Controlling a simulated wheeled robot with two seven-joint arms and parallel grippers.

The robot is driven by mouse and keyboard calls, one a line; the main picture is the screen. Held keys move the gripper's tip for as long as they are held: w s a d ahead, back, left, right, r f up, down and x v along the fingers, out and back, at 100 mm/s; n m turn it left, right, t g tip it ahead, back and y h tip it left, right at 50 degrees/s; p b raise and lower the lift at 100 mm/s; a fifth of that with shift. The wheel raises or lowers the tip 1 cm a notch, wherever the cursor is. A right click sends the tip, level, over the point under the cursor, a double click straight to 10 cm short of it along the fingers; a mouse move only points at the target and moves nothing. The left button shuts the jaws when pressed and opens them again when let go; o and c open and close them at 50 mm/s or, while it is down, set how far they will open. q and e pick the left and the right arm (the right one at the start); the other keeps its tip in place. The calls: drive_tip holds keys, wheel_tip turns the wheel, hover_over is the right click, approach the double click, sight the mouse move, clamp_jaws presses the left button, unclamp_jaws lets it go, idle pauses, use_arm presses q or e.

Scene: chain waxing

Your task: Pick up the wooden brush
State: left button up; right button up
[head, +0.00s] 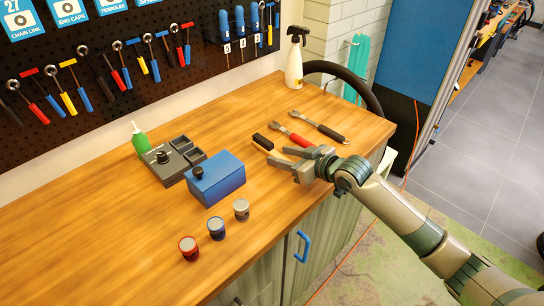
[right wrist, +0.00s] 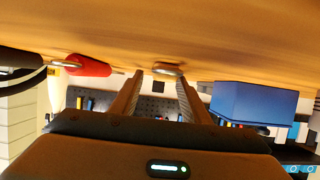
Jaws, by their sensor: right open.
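The wooden brush (head: 262,142) lies on the workbench, a short light-wood piece with a dark side, left of the wrench-like tools. My right gripper (head: 277,156) is open and low over the bench, its fingers pointing left beside the near end of the brush. In the right wrist view, a small tan and grey end, apparently of the brush (right wrist: 168,69), shows between the two open fingertips (right wrist: 160,80). Whether the fingers touch it is unclear. My left gripper is out of view.
A blue box (head: 216,180), a grey tray (head: 173,163) and a green bottle (head: 140,140) stand left of my gripper. Several small tins (head: 217,228) are near the front edge. A red-handled tool (head: 296,138) lies just behind. A spray bottle (head: 294,68) stands at the back.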

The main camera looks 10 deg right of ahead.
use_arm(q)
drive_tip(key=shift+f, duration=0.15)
use_arm(e)
drive_tip(key=shift+w+a, duration=0.15)
drive_tip(key=shift+w, duration=0.05)
drive_tip(key=shift+c, duration=0.3)
clamp_jaws()
drive_tip(key=shift+r, duration=0.1)
